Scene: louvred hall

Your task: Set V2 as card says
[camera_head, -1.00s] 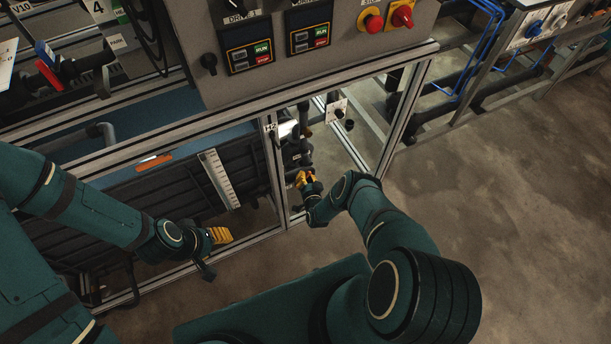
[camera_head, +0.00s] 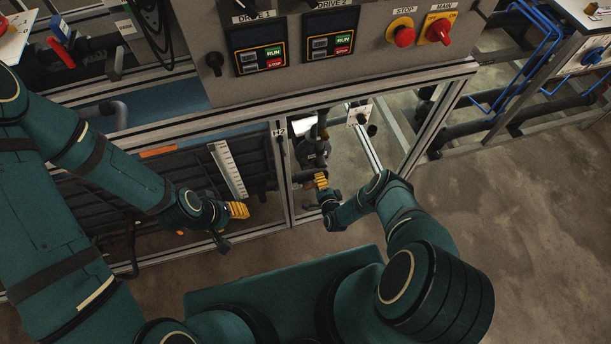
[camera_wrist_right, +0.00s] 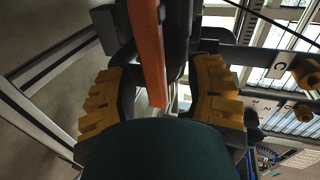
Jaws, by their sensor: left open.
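My right gripper (camera_head: 321,181) reaches into the framed opening right of the post marked H2. In the right wrist view its yellow-padded fingers (camera_wrist_right: 160,98) stand apart. A flat orange bar, apparently a valve lever (camera_wrist_right: 148,50), lies between them, with visible gaps to both pads. Dark pipework (camera_head: 315,152) stands just behind the gripper in the head view. No V2 label is readable, so I cannot tell which valve this is. My left gripper (camera_head: 238,210) is open and empty near the white scale strip. No readable card shows.
The metal post labelled H2 (camera_head: 280,165) stands left of my right gripper. Above is a control panel (camera_head: 350,75) with drive, stop and main switches. A white scale strip (camera_head: 228,170) is at left. A small white plate (camera_head: 360,116) stands behind. Open floor lies at right.

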